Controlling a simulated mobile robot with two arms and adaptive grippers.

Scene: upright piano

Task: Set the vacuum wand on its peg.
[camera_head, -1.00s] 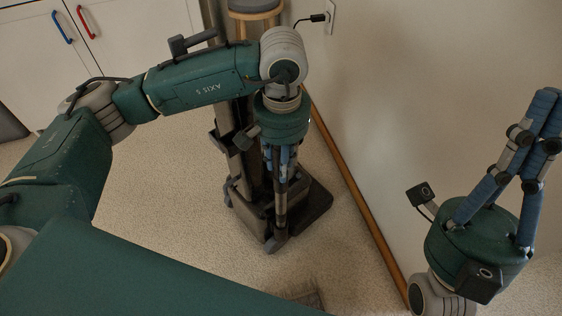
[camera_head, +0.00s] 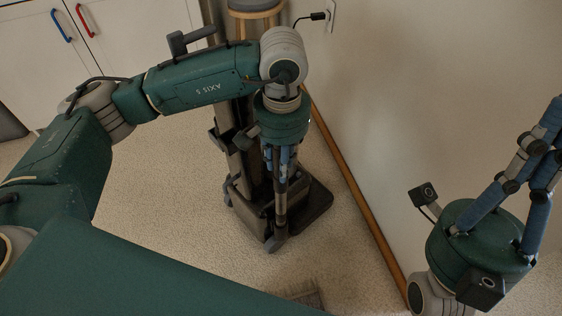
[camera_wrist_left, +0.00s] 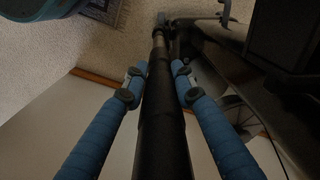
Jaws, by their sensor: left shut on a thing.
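My left gripper (camera_head: 280,160) points down beside the dark stand (camera_head: 243,150) and is shut on the vacuum wand (camera_head: 279,205). The wand is a dark tube, held about upright, with its lower end near the stand's base. In the left wrist view the wand (camera_wrist_left: 163,120) runs between the two blue fingers of my left gripper (camera_wrist_left: 157,76). The stand shows at the right of that view. I cannot make out the peg clearly, nor whether the wand touches the stand. My right gripper (camera_head: 541,145) is raised at the right edge, away from the wand, its fingertips partly out of frame.
A wall with a wooden skirting board (camera_head: 355,185) runs close on the right of the stand. A wooden stool (camera_head: 254,12) is behind it. White cupboards (camera_head: 110,35) are at the back left. A grey fringed mat (camera_head: 305,296) lies in front. The speckled floor (camera_head: 165,190) left of the stand is clear.

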